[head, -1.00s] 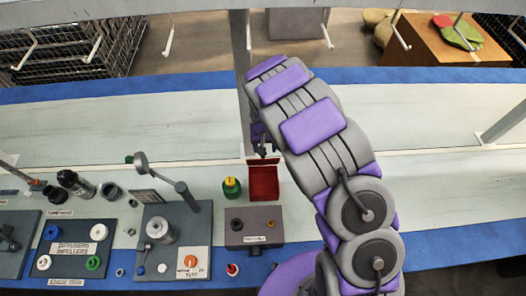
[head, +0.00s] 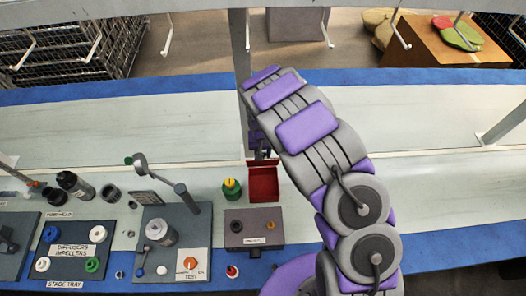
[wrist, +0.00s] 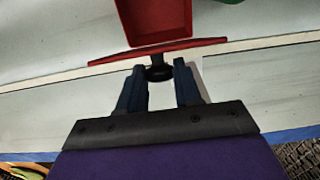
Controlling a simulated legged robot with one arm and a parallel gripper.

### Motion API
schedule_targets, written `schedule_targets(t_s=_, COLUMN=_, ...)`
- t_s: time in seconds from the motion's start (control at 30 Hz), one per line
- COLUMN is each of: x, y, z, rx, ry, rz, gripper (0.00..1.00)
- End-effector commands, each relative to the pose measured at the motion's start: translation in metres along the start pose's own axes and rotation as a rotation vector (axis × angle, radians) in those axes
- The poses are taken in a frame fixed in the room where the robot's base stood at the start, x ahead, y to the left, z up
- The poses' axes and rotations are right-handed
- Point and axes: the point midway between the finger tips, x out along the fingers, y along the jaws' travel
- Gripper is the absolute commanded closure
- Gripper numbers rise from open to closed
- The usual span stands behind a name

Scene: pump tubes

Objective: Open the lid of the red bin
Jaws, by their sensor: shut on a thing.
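The red bin (head: 264,183) stands on the bench with its top open, and its inside shows. Its red lid (head: 262,163) stands up at the bin's back edge. In the wrist view the lid (wrist: 120,56) shows nearly edge-on beside the open bin (wrist: 155,22). A dark knob (wrist: 159,73) sticks out from the lid's outer face. My gripper (wrist: 159,75) has its two dark fingers on either side of the knob and is shut on it. In the head view my gripper (head: 260,152) is behind the lid, partly hidden by my arm.
A green and yellow part (head: 231,188) stands just left of the bin. A grey box (head: 254,226) is in front of it. A post (head: 240,45) rises behind. A test stand (head: 175,235) and trays are at the left. The bench at right is largely clear.

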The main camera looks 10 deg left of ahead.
Motion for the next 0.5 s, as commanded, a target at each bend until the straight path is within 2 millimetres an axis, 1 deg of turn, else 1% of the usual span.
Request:
schedule_targets(t_s=0.03, x=0.0005, y=0.0013, z=-0.0002, rx=0.0, ry=0.0, rz=0.001, gripper=0.82)
schedule_targets(t_s=0.2, x=0.0009, y=0.0012, z=-0.0005, rx=0.001, ry=-0.001, rz=-0.001, gripper=0.99)
schedule_targets(t_s=0.23, x=0.0009, y=0.0012, z=-0.0005, rx=0.001, ry=-0.001, rz=-0.001, gripper=1.0)
schedule_targets(t_s=0.5, x=0.0014, y=0.0007, z=-0.0005, rx=0.001, ry=-0.002, rz=0.0, gripper=1.0)
